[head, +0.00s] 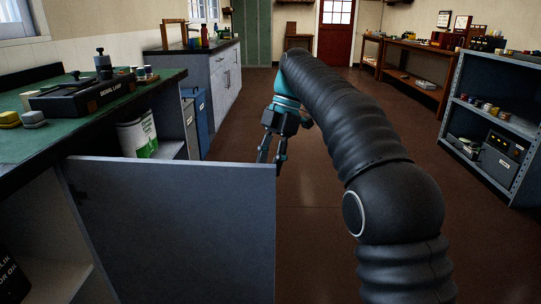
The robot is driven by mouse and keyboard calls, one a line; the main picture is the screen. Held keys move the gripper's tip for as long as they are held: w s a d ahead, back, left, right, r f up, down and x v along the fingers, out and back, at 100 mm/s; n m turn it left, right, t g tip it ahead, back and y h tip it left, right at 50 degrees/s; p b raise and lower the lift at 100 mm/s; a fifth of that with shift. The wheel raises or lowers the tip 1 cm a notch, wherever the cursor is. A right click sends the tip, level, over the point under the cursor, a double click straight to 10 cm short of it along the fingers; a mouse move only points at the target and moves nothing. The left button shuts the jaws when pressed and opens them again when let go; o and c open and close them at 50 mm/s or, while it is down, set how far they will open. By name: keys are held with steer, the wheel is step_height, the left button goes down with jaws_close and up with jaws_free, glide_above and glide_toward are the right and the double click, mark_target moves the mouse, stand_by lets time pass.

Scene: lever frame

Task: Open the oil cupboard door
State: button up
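The grey cupboard door (185,225) stands swung well out from the green-topped bench at the lower left. Its inner face is toward me, and a dark hinge shows at its left edge. The open cupboard (48,225) shows a pale inside with a dark oil container (12,280) at the lower left. My gripper (270,160) is at the top of the door's free right edge, on its far side. Its two fingers point down with a gap between them. The door hides the fingertips and any handle, so I cannot tell whether they touch or hold it.
A signal lamp box (85,95) and small tins stand on the bench top (40,140). A white and green container (138,135) sits in an open bay beyond the door. A grey shelf unit (490,125) stands at the right. The brown floor (310,225) between is clear.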

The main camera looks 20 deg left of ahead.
steer(key=shift+v, duration=0.9)
steer(key=w+f+m+t, duration=0.1)
steer(key=w+f+m, duration=0.2)
steer(key=f+m, duration=0.5)
steer(key=s+d+f+m+t, duration=0.2)
steer(key=d+m, duration=0.5)
steer(key=m, duration=0.3)
steer(key=s+d+f+m+t+h, duration=0.2)
steer(key=s+d+m+t, duration=0.4)
steer(key=s+d, duration=2)
steer(key=shift+s+f+m, duration=0.25)
steer(key=shift+f+m, duration=0.2)
steer(key=shift+m, duration=2.45)
